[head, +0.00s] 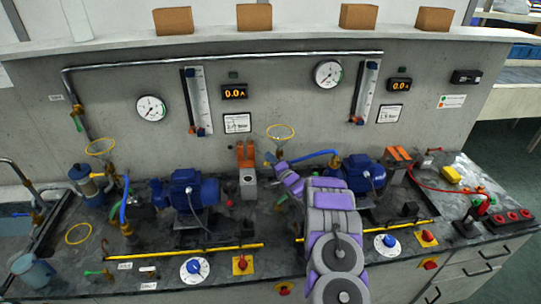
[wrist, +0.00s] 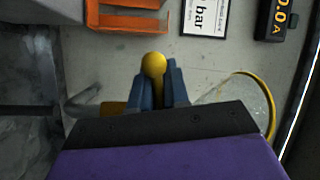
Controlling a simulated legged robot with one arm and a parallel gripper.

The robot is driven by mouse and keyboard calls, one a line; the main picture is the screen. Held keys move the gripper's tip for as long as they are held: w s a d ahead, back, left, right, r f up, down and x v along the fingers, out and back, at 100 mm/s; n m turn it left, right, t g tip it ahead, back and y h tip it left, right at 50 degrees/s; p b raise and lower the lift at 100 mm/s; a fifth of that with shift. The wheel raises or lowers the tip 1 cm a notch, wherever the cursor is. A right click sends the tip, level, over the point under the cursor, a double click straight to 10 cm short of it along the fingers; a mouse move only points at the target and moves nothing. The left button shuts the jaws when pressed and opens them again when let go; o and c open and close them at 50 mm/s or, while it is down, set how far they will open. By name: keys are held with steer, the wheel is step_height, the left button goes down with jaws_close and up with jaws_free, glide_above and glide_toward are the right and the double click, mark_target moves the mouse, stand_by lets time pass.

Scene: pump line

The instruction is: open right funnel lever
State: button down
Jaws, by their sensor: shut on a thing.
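The right funnel (head: 280,131) has a yellow rim and stands near the wall, left of the right pump (head: 360,172). Its rim also shows in the wrist view (wrist: 270,105), to the right of my fingers. My gripper (head: 274,160) reaches in just below this funnel. In the wrist view its blue fingers (wrist: 160,80) are shut around the lever, whose rounded yellow end (wrist: 153,64) sticks out between them. The rest of the lever and the valve body are mostly hidden by my gripper.
An orange bracket (head: 245,153) stands close to the left of my gripper. A blue hose (head: 315,156) runs to its right. The left funnel (head: 100,147) and left pump (head: 185,190) stand farther left. Yellow rails (head: 210,252) cross the front of the bench.

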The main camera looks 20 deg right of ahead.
steer(key=shift+s+d+f+n+g+h+p, duration=0.2)
steer(key=shift+f+n+g+p, duration=0.55)
steer(key=shift+n+p, duration=0.5)
steer(key=shift+s+d+f+n+g+h+p, duration=0.15)
steer(key=shift+f+n+g+p, duration=0.6)
steer(key=shift+n, duration=0.8)
steer(key=shift+d, duration=0.1)
steer(key=c, duration=1.2)
jaws_free()
steer(key=shift+w, duration=0.15)
steer(key=shift+r, duration=0.2)
steer(key=shift+r, duration=0.2)
steer(key=shift+t, duration=0.3)
